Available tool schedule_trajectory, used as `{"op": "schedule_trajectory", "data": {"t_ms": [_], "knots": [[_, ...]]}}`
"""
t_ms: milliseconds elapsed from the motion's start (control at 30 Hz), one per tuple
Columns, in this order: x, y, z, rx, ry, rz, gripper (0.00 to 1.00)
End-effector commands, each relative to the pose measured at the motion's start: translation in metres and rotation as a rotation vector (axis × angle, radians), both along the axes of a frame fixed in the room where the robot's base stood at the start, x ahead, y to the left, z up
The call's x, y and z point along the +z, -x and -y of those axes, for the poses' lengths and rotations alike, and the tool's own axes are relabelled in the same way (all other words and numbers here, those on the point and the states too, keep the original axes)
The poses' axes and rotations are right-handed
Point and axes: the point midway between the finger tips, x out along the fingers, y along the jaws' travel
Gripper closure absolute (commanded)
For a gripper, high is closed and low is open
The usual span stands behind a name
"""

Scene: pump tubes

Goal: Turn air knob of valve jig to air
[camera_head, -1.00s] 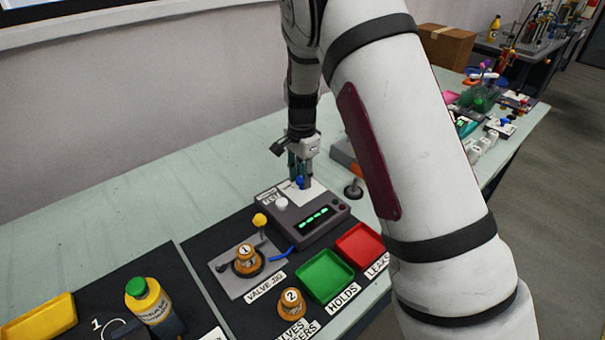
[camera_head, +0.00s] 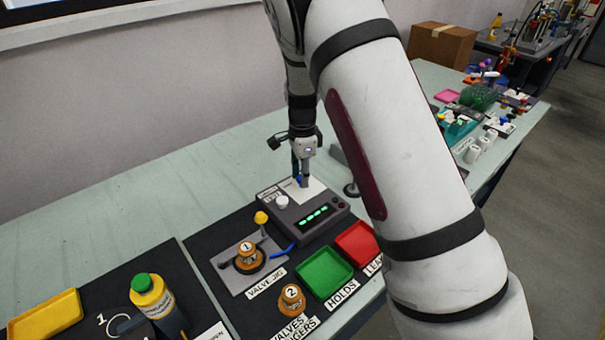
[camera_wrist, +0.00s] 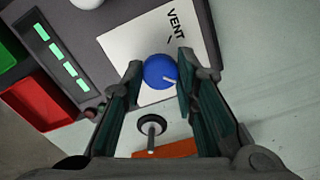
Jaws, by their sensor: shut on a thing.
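The blue air knob (camera_wrist: 160,71) sits on a white plate (camera_wrist: 138,42) of the grey tester box. In the wrist view its white pointer mark aims to the right and slightly down, while the word VENT stands above it. My gripper (camera_wrist: 157,78) has its two fingers on either side of the knob, shut on it. In the head view my gripper (camera_head: 303,182) points down at the box's back part, and only a bit of the blue knob (camera_head: 298,179) shows beside the fingers. The valve jig (camera_head: 248,266) carries an orange valve marked 1. The AIR label cannot be seen.
A white knob (camera_head: 281,201) and a green display (camera_head: 314,216) are on the box. A yellow-topped lever (camera_head: 261,218), green tray (camera_head: 324,275) and red tray (camera_head: 357,244) are in front. Valve 2 (camera_head: 291,298) stands near the front edge. The table behind left is clear.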

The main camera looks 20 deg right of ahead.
Motion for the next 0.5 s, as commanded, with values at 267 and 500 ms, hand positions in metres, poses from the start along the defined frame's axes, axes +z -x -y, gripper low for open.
{"op": "schedule_trajectory", "data": {"t_ms": [267,500], "knots": [[0.0004,-0.0008,-0.0005,0.001,-0.001,0.003,0.52],[0.0002,-0.0004,-0.0003,0.001,0.000,0.001,0.52]]}}
